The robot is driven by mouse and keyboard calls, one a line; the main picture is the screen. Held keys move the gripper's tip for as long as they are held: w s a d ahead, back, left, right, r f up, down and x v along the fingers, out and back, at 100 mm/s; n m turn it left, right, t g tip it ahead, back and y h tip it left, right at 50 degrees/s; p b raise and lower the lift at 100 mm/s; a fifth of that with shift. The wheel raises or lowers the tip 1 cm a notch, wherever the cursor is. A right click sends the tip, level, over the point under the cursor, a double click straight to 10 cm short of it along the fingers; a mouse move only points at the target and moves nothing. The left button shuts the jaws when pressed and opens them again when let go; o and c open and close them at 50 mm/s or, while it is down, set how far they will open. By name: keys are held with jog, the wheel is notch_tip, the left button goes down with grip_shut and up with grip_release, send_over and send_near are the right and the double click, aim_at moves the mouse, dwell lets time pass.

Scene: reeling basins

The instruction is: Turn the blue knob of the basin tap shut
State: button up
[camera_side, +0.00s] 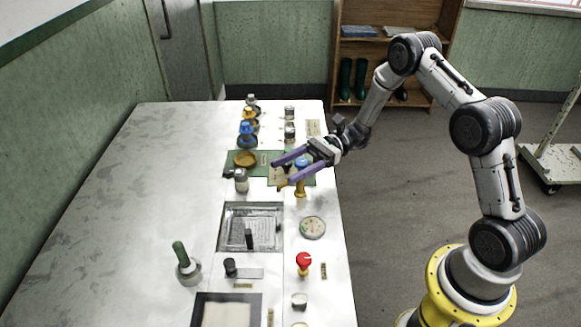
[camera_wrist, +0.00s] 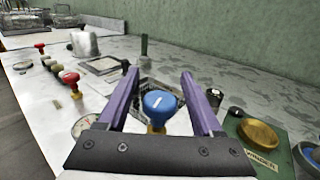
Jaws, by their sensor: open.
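The blue knob (camera_side: 302,162) tops a brass tap (camera_side: 300,189) near the right edge of the bench. In the wrist view the round blue knob (camera_wrist: 160,102) has a pale mark on top and sits between my two purple fingers, with a gap on each side. My gripper (camera_side: 278,173) is open and holds nothing; it reaches in from the right, partly covering the tap. The wrist view shows the gripper (camera_wrist: 158,74) fingers pointing past the knob. I cannot tell how deep the knob sits between them. A metal basin (camera_side: 227,240) lies just in front.
A lidded jar (camera_side: 241,180), a round dial (camera_side: 313,227), a red knob (camera_side: 304,259) and a green-handled tool (camera_side: 181,254) stand nearby. The bench's left side is clear.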

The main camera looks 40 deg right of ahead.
grip_shut()
dwell(0.3)
jog(key=shift+t, duration=0.3)
jog(key=shift+w+d+m+t+h, duration=0.15)
jog(key=shift+m+t+h, duration=0.1)
jog(key=shift+m+t, duration=0.4)
jog(key=shift+w+a+m+t+h, duration=0.1)
jog(key=shift+m+t+h, duration=0.1)
jog(key=shift+m+t, duration=0.4)
jog(key=shift+w+d+m+t+h, duration=0.15)
jog(key=shift+m+t+h, duration=0.15)
jog(key=shift+t, duration=0.55)
grip_release()
